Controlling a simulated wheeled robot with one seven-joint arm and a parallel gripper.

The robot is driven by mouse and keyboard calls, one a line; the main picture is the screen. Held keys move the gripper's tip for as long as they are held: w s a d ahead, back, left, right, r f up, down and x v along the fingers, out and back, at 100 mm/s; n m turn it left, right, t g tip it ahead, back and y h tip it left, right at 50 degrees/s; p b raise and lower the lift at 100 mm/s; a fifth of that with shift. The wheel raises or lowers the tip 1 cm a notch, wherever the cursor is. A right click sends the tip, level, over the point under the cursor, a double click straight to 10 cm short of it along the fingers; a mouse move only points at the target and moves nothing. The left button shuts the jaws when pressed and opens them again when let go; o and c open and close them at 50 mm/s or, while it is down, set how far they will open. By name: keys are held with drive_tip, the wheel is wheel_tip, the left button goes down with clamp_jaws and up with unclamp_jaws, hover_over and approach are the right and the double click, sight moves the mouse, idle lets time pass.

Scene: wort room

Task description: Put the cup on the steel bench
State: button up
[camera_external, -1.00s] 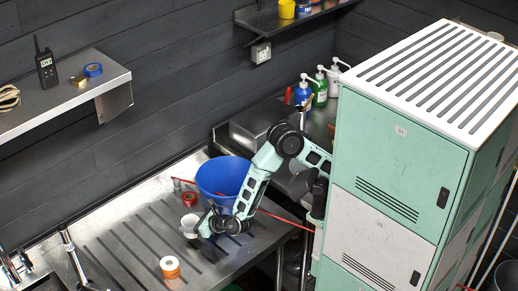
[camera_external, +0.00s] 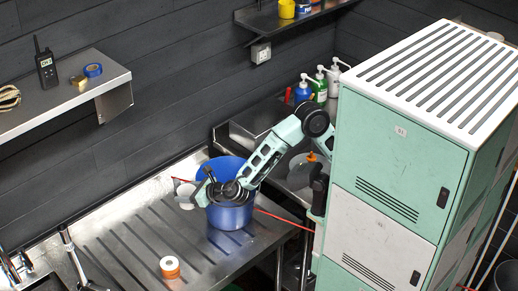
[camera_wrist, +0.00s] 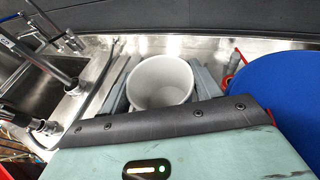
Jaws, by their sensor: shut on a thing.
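My gripper (camera_external: 191,192) is shut on a white cup (camera_external: 185,190), over the far part of the steel bench (camera_external: 125,240). In the wrist view the cup (camera_wrist: 160,82) is upright, open end towards the camera, with a grey finger on each side. Its inside looks empty. My forearm and wrist pass in front of the blue bucket (camera_external: 233,217). The cup appears raised above the bench, but the gap under it is hard to judge.
The blue bucket also shows close on the right in the wrist view (camera_wrist: 284,90). A sink with taps (camera_wrist: 45,75) lies left.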

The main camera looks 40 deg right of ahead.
drive_tip(key=d+r+n+g+y+p, duration=0.2)
drive_tip(key=d+r+n+y+p, duration=0.3)
drive_tip(key=r+p, duration=1.35)
drive_tip(key=w+d+f+m+h+p, duration=0.2)
drive_tip(key=w+d+f+m+h, duration=0.25)
drive_tip(key=d, duration=0.65)
drive_tip(key=w+d+f+m+h+p, duration=0.25)
drive_tip(key=d+m+h, duration=0.45)
drive_tip(key=d, duration=0.4)
drive_tip(key=w+d+f+m+h+p, duration=0.25)
drive_tip(key=w+d+m+h, duration=0.35)
drive_tip(key=d, duration=0.5)
drive_tip(key=s+d+f+m+g+h, duration=0.2)
drive_tip(key=s+d+f+m+g, duration=0.15)
drive_tip(key=d, duration=0.65)
drive_tip(key=s+d+f+m+g+h, duration=0.25)
drive_tip(key=d+m+g, duration=0.2)
drive_tip(key=d, duration=0.65)
drive_tip(key=s+d+f+m+g+h, duration=0.2)
drive_tip(key=s+d+m+g, duration=0.25)
drive_tip(key=d, duration=0.55)
drive_tip(key=shift+s+d+f+n+t+b, duration=0.1)
drive_tip(key=shift+d+f+n+t+b, duration=0.25)
drive_tip(key=shift+d+f+b, duration=1.35)
drive_tip(key=shift+d+f+n+t+b, duration=0.2)
drive_tip(key=shift+d+f+n+b, duration=0.6)
drive_tip(key=shift+f, duration=1.65)
drive_tip(key=shift+s+d+f+n+t+b, duration=0.1)
drive_tip(key=shift+d+f+t+b, duration=0.2)
drive_tip(key=shift+d+f+b, duration=1.05)
